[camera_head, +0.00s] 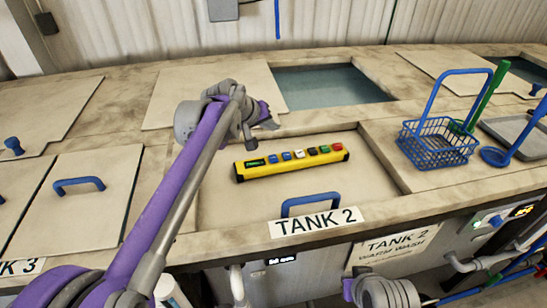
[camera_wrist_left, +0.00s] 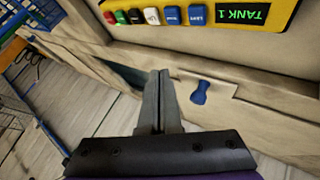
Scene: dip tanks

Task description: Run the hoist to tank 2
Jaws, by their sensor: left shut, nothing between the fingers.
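The yellow hoist pendant (camera_head: 292,161) lies on the bench top behind the TANK 2 label (camera_head: 314,221). It has a dark display and a row of coloured buttons. In the left wrist view the pendant (camera_wrist_left: 215,18) is at the top, and its display (camera_wrist_left: 243,14) reads TANK 1 in green. My left gripper (camera_head: 270,124) is above and behind the pendant, apart from it. In the left wrist view its fingers (camera_wrist_left: 160,75) are together and empty. The open tank (camera_head: 328,85) behind shows grey-blue liquid. My right gripper is not in view.
A blue wire basket (camera_head: 438,150) stands right of the pendant, with a blue ladle (camera_head: 497,157) beside it. A blue handle (camera_head: 311,203) stands in front of the pendant. Lids (camera_head: 80,200) cover the left side.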

